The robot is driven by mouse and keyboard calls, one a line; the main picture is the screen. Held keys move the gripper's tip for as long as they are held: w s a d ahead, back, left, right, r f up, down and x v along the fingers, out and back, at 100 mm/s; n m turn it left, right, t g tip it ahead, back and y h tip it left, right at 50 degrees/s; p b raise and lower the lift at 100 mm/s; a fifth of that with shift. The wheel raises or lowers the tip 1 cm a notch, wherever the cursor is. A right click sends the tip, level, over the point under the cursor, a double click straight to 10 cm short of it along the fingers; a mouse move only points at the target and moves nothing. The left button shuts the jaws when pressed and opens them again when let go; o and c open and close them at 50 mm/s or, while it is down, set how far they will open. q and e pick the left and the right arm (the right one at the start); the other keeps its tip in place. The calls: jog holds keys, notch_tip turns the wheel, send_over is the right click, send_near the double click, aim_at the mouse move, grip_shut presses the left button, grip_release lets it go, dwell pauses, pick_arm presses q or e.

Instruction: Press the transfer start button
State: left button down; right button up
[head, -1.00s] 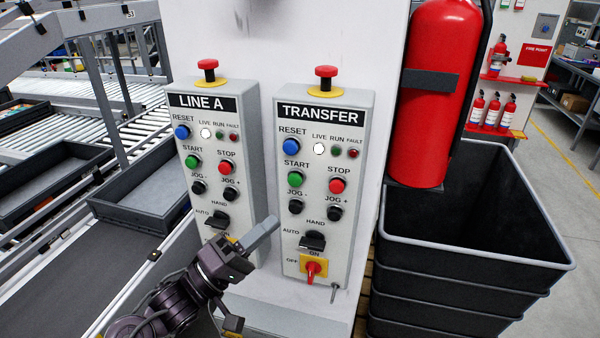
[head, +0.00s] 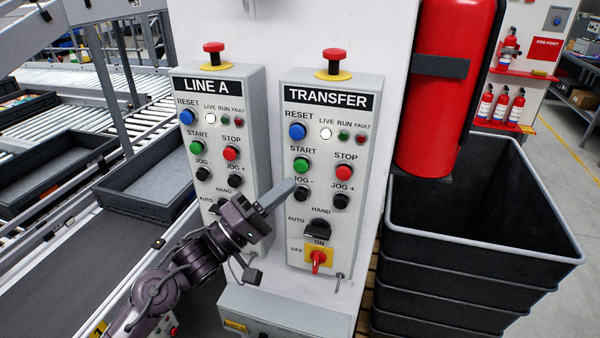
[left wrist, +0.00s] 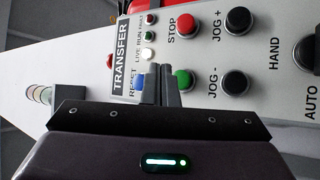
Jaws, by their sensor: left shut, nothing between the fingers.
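The TRANSFER panel (head: 365,150) is a grey box on the white column, and its green START button (head: 301,165) shows clear in the head view. In the left wrist view the green button (left wrist: 183,80) is partly behind my fingertips. My left gripper (head: 290,186) is shut and empty. Its tips are just below and left of the green button in the head view, near the black JOG - button (head: 301,194). I cannot tell whether the tips touch the panel. My right gripper is not in view.
The LINE A panel (head: 256,110) stands left of the TRANSFER panel with similar buttons. A red fire extinguisher (head: 445,110) and stacked black crates (head: 560,262) are to the right. Red emergency stop buttons (head: 334,54) top the panels.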

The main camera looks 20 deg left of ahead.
aim_at(303, 165)
pick_arm(q)
jog(key=shift+w, duration=1.5)
jog(key=shift+p, duration=0.35)
dwell(0.6)
jog(key=shift+w+d, duration=0.1)
jog(key=shift+w, duration=0.3)
jog(key=shift+w, duration=0.8)
dwell(0.8)
jog(key=shift+s+p, duration=0.1)
jog(key=shift+p, duration=0.2)
jog(key=shift+s+p, duration=0.55)
jog(key=shift+s, duration=0.55)
